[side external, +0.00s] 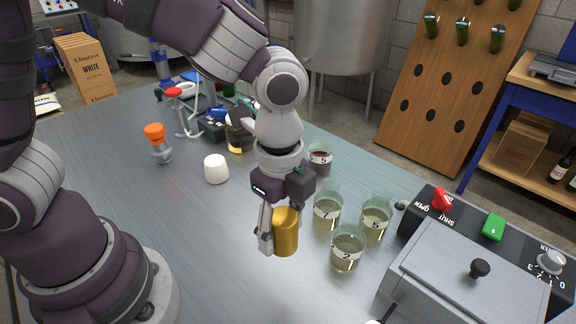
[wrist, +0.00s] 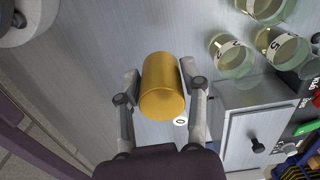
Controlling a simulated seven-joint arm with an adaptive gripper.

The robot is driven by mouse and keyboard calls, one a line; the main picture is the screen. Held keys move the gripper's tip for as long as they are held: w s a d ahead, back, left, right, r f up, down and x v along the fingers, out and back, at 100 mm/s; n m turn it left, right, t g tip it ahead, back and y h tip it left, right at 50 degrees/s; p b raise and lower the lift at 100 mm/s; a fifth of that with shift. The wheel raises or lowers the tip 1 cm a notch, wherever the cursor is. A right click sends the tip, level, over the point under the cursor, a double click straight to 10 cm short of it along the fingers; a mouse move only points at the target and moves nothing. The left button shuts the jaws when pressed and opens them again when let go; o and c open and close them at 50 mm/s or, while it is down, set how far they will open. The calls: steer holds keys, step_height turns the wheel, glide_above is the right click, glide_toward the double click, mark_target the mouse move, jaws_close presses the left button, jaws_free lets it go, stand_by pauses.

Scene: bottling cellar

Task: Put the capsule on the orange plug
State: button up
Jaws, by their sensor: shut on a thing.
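The capsule (side external: 286,232) is a gold cylinder, held upright between the fingers of my gripper (side external: 282,240). In the wrist view the capsule (wrist: 161,88) sits between the two fingers of my gripper (wrist: 160,86), which are shut on it. It appears to be above the table; the exact height is hard to tell. The orange plug (side external: 155,134) has an orange top on a grey body and stands at the left of the table, behind and left of my gripper and well apart from it. It does not show in the wrist view.
A white cup-like piece (side external: 216,169) stands between the plug and my gripper. Several numbered glasses (side external: 347,249) of liquid stand close right of the capsule. A grey lidded box (side external: 460,275) and control panel (side external: 500,236) are at right. A red-handled tool (side external: 186,110) stands behind the plug.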

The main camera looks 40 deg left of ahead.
steer(key=w+a+r+n, duration=0.2)
steer(key=a+n, duration=0.6)
steer(key=a, duration=0.7)
steer(key=s+a+r+n, duration=0.3)
steer(key=s+a+n, duration=0.7)
steer(key=a, duration=0.4)
glide_above(151, 127)
steer(key=d, duration=0.1)
steer(key=shift+s+d+f+m, duration=0.1)
steer(key=shift+s+f+m, duration=0.1)
steer(key=shift+f, duration=0.25)
steer(key=shift+s+f+m, duration=0.2)
steer(key=shift+f, duration=0.25)
steer(key=shift+w+a, duration=0.45)
steer(key=shift+a, duration=0.2)
steer(key=shift+f, duration=1.75)
